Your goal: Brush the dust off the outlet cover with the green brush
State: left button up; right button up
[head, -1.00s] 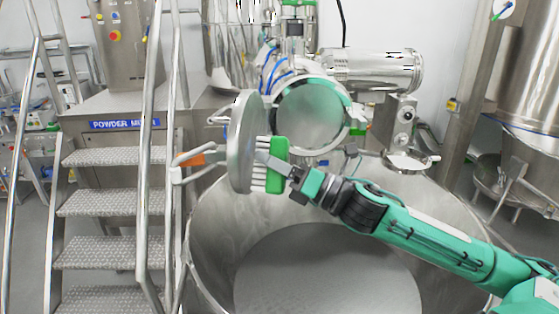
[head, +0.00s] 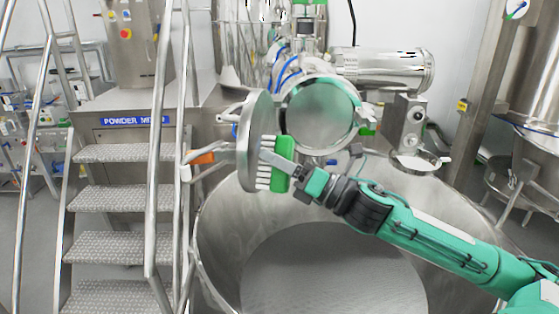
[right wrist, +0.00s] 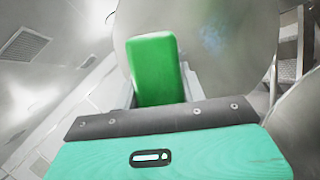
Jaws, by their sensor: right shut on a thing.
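The outlet cover (head: 256,125) is a round metal disc, swung open and seen nearly edge-on left of the round outlet (head: 320,112). The green brush (head: 284,160) is upright with its pale bristles facing left, close against the cover's right face; I cannot tell whether they touch. My right gripper (head: 300,178) is shut on the brush. In the right wrist view, the brush's green block (right wrist: 154,68) stands between the fingers (right wrist: 160,98), before the cover's broad face (right wrist: 235,75). A faint bluish speckled patch shows there, possibly dust. My left gripper is out of view.
A large open steel vessel (head: 215,235) lies below the cover and my right arm. Metal steps (head: 125,198) with handrails (head: 158,150) stand at the left. An orange-marked handle (head: 201,157) sticks out left of the cover. A steel tank (head: 535,85) stands at the right.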

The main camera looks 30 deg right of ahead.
jog(key=shift+w+a, duration=0.5)
jog(key=shift+w, duration=0.05)
jog(key=shift+d, duration=0.1)
